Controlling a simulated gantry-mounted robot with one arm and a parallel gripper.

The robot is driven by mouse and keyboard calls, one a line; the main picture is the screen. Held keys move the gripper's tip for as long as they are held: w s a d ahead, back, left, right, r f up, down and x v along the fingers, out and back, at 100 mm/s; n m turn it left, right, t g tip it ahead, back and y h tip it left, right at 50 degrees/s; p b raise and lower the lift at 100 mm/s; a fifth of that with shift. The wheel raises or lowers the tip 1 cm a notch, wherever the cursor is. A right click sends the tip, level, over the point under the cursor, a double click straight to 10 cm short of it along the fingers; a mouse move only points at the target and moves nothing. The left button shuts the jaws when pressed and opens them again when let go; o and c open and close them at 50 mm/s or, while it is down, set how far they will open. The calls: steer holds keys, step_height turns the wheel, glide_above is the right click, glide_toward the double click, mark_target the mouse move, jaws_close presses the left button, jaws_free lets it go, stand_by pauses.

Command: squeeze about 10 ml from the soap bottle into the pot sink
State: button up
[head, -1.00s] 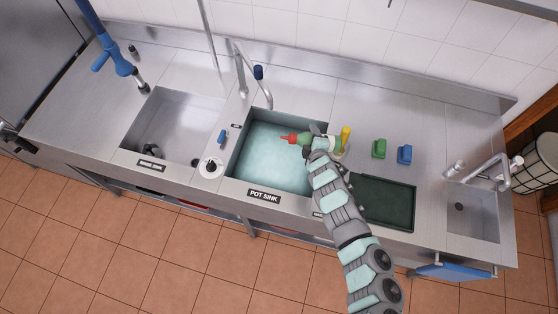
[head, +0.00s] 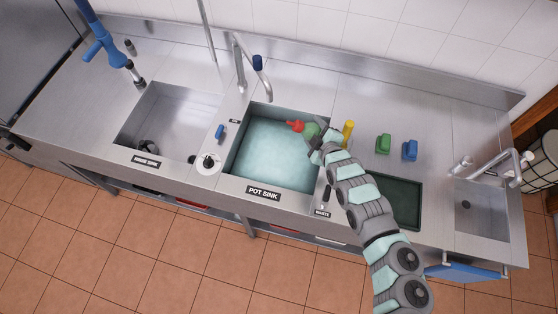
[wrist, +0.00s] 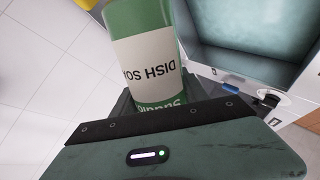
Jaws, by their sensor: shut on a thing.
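The soap bottle (head: 311,129) is green with a red nozzle, over the back right of the pot sink (head: 285,112). Its nozzle points left in the head view; how steeply it tilts is hard to tell. My gripper (head: 319,135) is shut around the bottle. In the wrist view, the bottle (wrist: 146,55) shows a white label with upside-down "DISH SO" lettering above the gripper body; the nozzle is out of that view. The sink holds pale blue-green water and also shows in the wrist view (wrist: 240,64). No soap stream is visible.
A yellow upright item (head: 348,131) stands just right of my gripper. A green item (head: 383,145) and a blue item (head: 410,151) stand further right. A tall faucet (head: 240,65) rises behind the sink. A dark tray (head: 405,200) lies at the right front.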

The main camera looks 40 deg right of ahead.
steer(key=b, duration=0.2)
steer(key=shift+d+f+m+b, duration=0.15)
steer(key=shift+f+m+b, duration=0.05)
steer(key=shift+m+b, duration=0.2)
steer(key=t+b, duration=0.1)
steer(key=b, duration=0.3)
steer(key=shift+r+m+y+b, duration=0.2)
steer(key=shift+m+y+b, duration=0.2)
steer(key=shift+r+m+t+b, duration=0.3)
steer(key=shift+r+b, duration=0.1)
steer(key=shift+r, duration=0.2)
